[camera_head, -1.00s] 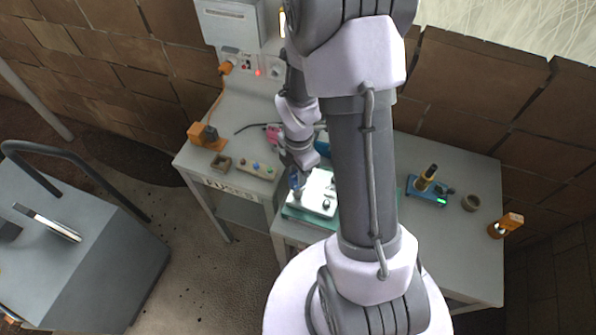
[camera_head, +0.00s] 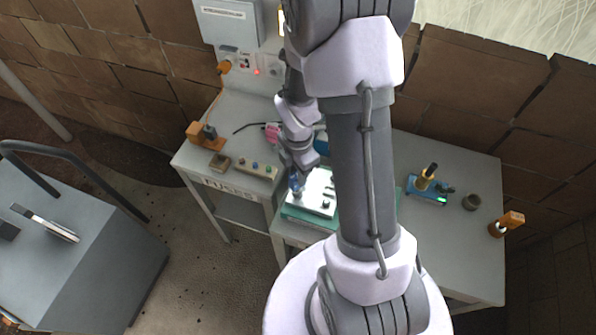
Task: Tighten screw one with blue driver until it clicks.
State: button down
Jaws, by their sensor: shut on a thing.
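My gripper (camera_head: 295,174) is shut on the blue driver (camera_head: 295,184), which points down over the left part of a white plate (camera_head: 318,190). The driver's tip is at or just above the plate's left side; contact with screw one cannot be made out. The plate lies on a green mat (camera_head: 304,217) at the table's front edge and carries several small dark parts. My own arm hides much of the table's middle and the plate's right side.
A grey cart (camera_head: 90,255) stands at left.

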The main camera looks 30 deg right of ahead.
jog(key=shift+f+b, duration=0.5)
jog(key=shift+f, duration=0.15)
jog(key=shift+f+m+b, duration=0.1)
jog(key=shift+m+b, duration=0.3)
jog(key=shift+m, duration=0.6)
jog(key=m+b, duration=0.1)
jog(key=m, duration=0.4)
jog(key=shift+b, duration=0.35)
jog(key=m+b, duration=0.2)
jog(key=m, duration=0.4)
jog(key=shift+r+m, duration=0.2)
jog(key=shift+m, duration=0.2)
